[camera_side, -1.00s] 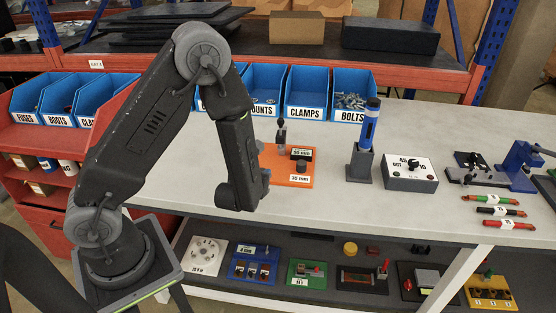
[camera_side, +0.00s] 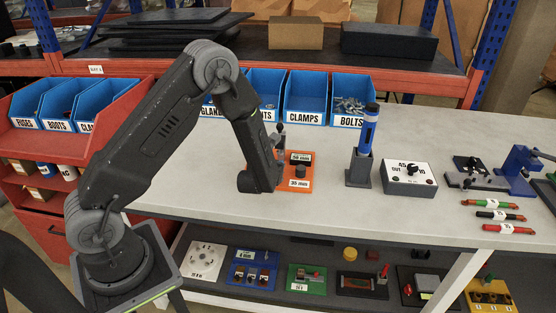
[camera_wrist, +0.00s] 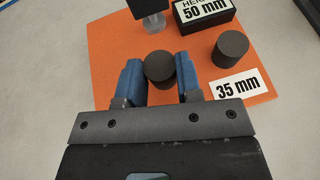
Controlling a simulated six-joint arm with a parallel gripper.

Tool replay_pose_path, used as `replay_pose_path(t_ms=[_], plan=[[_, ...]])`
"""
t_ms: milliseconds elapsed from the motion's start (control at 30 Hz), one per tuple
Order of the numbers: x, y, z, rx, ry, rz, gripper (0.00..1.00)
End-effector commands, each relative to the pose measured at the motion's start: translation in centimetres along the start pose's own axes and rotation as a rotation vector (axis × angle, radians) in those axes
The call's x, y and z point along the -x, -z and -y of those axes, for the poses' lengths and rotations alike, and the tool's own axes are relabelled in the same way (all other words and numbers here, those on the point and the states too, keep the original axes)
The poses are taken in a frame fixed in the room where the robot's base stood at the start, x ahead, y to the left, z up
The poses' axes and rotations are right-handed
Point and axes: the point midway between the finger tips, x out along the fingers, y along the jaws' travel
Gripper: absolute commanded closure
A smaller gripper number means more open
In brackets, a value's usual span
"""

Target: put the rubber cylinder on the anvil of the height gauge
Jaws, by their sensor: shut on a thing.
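In the wrist view, my gripper (camera_wrist: 159,60) has its two blue fingers shut on a dark cylinder (camera_wrist: 160,68), the rubber cylinder, above the orange base plate (camera_wrist: 110,78) of the height gauge. Just beyond it is the gauge's dark head with a pale stem (camera_wrist: 153,22); whether they touch is unclear. The anvil's surface cannot be made out clearly. In the side view, my arm hides the gripper and part of the orange plate (camera_side: 284,187).
A second dark cylinder (camera_wrist: 230,50) stands on the plate beside the "35 mm" label (camera_wrist: 239,84). A black block labelled "50 mm" (camera_wrist: 204,14) stands behind it. A blue cylinder in a grey stand (camera_side: 360,166) and a switch box (camera_side: 409,177) stand to the right.

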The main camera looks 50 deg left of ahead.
Motion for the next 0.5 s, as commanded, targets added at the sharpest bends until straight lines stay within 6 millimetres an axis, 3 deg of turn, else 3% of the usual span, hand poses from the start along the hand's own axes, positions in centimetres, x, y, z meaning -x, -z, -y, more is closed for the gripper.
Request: replay_pose_path(t_ms=[300, 500], plan=[[-3.8, -1.6, -0.1, 0.0, -0.001, 0.002, 0.95], [-4.0, -1.0, 0.0, -0.001, 0.0, 0.0, 0.95]])
